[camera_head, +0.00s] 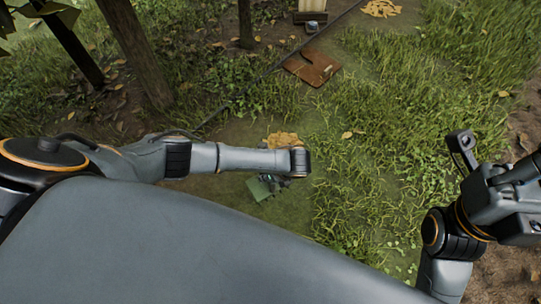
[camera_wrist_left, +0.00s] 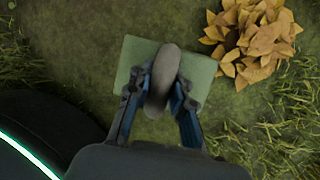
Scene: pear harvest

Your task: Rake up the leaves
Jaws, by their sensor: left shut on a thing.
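My left gripper (camera_wrist_left: 158,92) is shut on the rounded brown-grey handle (camera_wrist_left: 163,70) of a tool with a flat green rectangular plate (camera_wrist_left: 132,58). In the head view the green plate (camera_head: 258,190) shows low over the ground, below the end of my left arm. I cannot tell whether it touches the ground. A pile of yellow-brown leaves (camera_head: 283,138) lies just beyond the gripper, partly behind the arm.
A second leaf pile (camera_head: 381,8) lies at the top right. A flat rusty-brown plate with a notch (camera_head: 312,68) lies on the ground at centre. Tree trunks (camera_head: 135,52) stand at upper left. A thin dark line crosses the ground diagonally. Grass covers the right side.

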